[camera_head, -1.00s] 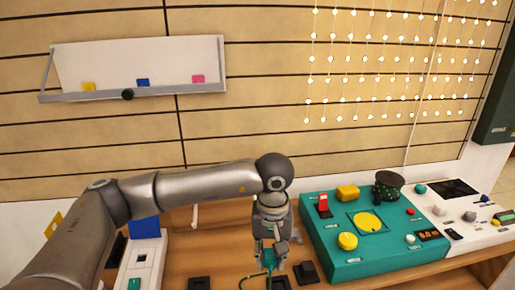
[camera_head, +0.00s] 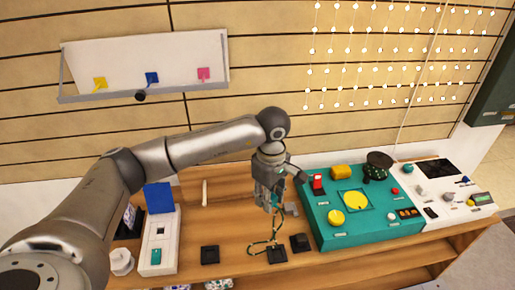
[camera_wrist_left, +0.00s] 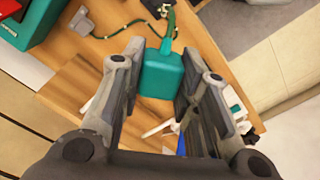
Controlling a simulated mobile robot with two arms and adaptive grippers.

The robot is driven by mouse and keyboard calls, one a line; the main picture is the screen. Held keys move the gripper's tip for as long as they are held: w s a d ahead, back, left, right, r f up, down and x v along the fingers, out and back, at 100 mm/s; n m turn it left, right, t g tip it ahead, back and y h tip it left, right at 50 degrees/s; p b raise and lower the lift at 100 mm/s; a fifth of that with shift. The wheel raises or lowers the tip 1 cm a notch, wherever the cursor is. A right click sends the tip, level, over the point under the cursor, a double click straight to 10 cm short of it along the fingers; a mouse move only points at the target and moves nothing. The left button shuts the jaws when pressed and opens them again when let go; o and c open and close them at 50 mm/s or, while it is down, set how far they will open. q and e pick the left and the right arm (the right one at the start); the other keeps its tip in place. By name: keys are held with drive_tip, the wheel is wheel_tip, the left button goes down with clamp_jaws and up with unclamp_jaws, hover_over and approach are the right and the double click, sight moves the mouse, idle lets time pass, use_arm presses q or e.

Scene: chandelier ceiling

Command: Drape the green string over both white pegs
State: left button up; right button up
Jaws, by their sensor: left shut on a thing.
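My left gripper (camera_head: 274,206) is shut on a teal block (camera_wrist_left: 160,75) at the end of the green string and holds it above the wooden bench. The green string (camera_head: 276,232) hangs below the gripper and curves down to the bench by a dark square pad. In the left wrist view the string (camera_wrist_left: 122,31) runs from the block along the bench. One white peg (camera_head: 205,192) stands left of the gripper, apart from the string. In the left wrist view, a white peg (camera_wrist_left: 157,129) shows beyond the fingers. My right gripper is out of view.
A teal panel (camera_head: 322,222) with yellow buttons stands right of the gripper. A white box with a blue panel (camera_head: 159,197) stands at left. Black pads (camera_head: 209,255) lie along the bench front. A white sloped shelf (camera_head: 120,65) hangs on the wall.

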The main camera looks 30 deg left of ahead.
use_arm(q)
drive_tip(key=w+a+r+n+p, duration=0.1)
drive_tip(key=a+r+n+p, duration=0.3)
drive_tip(key=r+n+p, duration=0.85)
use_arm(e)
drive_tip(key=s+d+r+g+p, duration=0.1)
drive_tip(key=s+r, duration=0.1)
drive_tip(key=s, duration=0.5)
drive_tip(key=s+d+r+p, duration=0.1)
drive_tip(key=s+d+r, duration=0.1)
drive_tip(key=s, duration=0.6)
use_arm(q)
wheel_tip(320, 180, down, 14)
drive_tip(key=m+b, duration=0.2)
drive_tip(key=b, duration=0.3)
drive_tip(key=shift+r+b, duration=0.15)
drive_tip(key=shift+b, duration=0.25)
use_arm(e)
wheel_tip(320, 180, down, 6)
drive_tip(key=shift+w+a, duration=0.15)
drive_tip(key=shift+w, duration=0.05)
use_arm(q)
drive_tip(key=shift+w, duration=0.1)
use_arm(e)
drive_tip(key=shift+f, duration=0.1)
